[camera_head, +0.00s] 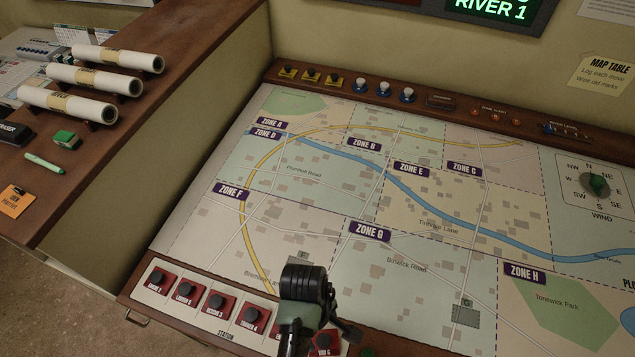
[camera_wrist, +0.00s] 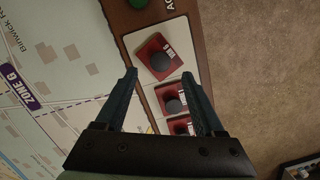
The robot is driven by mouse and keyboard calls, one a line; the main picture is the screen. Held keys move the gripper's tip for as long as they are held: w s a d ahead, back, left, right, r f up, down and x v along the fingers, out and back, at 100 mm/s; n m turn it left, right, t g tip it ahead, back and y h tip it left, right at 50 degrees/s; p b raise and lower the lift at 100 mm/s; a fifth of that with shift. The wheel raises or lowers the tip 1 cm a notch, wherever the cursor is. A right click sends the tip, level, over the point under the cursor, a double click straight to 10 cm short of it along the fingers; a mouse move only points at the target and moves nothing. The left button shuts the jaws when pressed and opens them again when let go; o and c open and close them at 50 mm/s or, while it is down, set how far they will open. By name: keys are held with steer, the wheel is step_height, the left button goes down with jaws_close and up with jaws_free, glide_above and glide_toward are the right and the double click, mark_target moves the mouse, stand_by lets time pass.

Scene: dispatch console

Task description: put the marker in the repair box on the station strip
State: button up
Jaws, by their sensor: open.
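Red square markers with black knobs stand in a row on the pale station strip (camera_head: 183,313) along the front edge of the map table. Those at left include the Engine 1 marker (camera_head: 161,281) and the Rescue 3 marker (camera_head: 216,303). The right-end marker (camera_head: 325,343), labelled 6, is partly hidden by my arm. In the wrist view this end marker (camera_wrist: 159,57) sits turned on the strip, with two more red markers (camera_wrist: 172,98) (camera_wrist: 181,128) nearer. My gripper (camera_wrist: 160,75) is open and empty above them. I cannot make out a box labelled repair.
A green button (camera_wrist: 138,4) lies beyond the strip's end marker. The map (camera_head: 300,200) is broad and flat, with zone labels. A side desk (camera_head: 190,40) at left holds rolled papers (camera_head: 105,58) and a green pen (camera_head: 45,163). Floor is open beside the strip.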

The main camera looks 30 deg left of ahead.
step_height(320, 180, up, 6)
steer(key=a, duration=0.1)
steer(key=shift+r, duration=0.25)
steer(key=w+a+r+m+t+y, duration=0.2)
steer(key=w+r+m+t, duration=0.3)
steer(key=w+r, duration=0.8)
steer(key=w+d+r+m+t+y, duration=0.15)
steer(key=w+r+t, duration=0.35)
steer(key=r, duration=0.6)
steer(key=w+d+r+m+t, duration=0.3)
steer(key=w+r+t, duration=0.25)
steer(key=r, duration=0.55)
steer(key=s+d+r+m+t, duration=0.1)
steer(key=d+r+t, duration=0.1)
steer(key=r, duration=0.6)
steer(key=s+d+r+m+t, duration=0.1)
steer(key=d+r+m+t, duration=0.15)
steer(key=r, duration=0.55)
steer(key=s+d+r+m+t+h, duration=0.1)
steer(key=s+d+r+m+t, duration=0.1)
steer(key=s+r, duration=0.3)
steer(key=s+d+r+m+t+h, duration=0.1)
steer(key=s+r+t, duration=0.4)
steer(key=r, duration=0.6)
steer(key=shift+s+d+r+m+t, duration=0.3)
steer(key=shift+s+d+r+m, duration=0.15)
steer(key=shift+s+d, duration=0.4)
